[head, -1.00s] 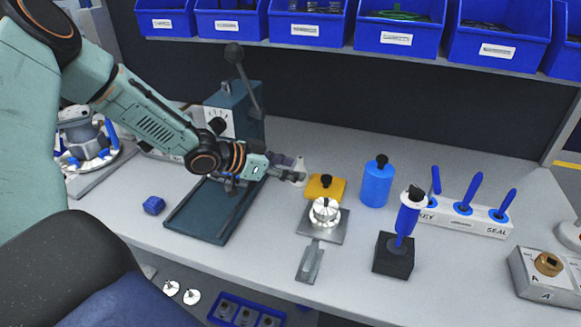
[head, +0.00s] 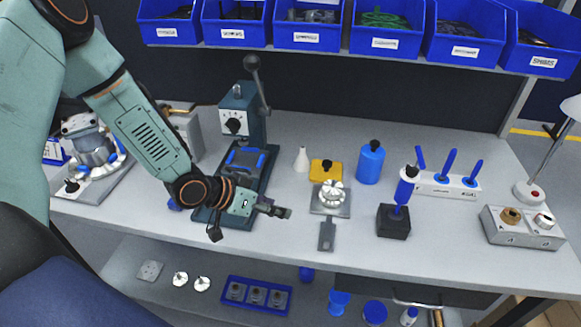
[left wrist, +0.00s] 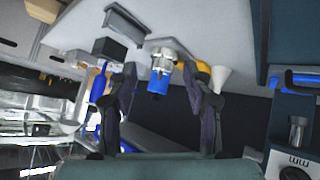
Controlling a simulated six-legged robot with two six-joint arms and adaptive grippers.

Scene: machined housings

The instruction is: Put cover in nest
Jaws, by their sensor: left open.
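A silver, round, stepped part (head: 332,193) sits on a grey square plate (head: 320,209) with a short tongue toward the table's front edge. I cannot tell whether this part is the cover or belongs to the nest. Two small pale discs with central knobs, cover-like, lie on the lower shelf: one disc (head: 180,279) and a second disc (head: 202,284). My left gripper (head: 285,212) is open and empty, left of the plate and apart from it. In the left wrist view, the silver part (left wrist: 163,56) shows between the spread fingers (left wrist: 160,88), farther off. My right gripper is not in view.
A lever press (head: 240,125) stands behind my left gripper. A yellow block (head: 325,171), white cone (head: 302,160) and blue canister (head: 371,164) stand behind the plate. A blue tray (head: 256,308) lies on the lower shelf.

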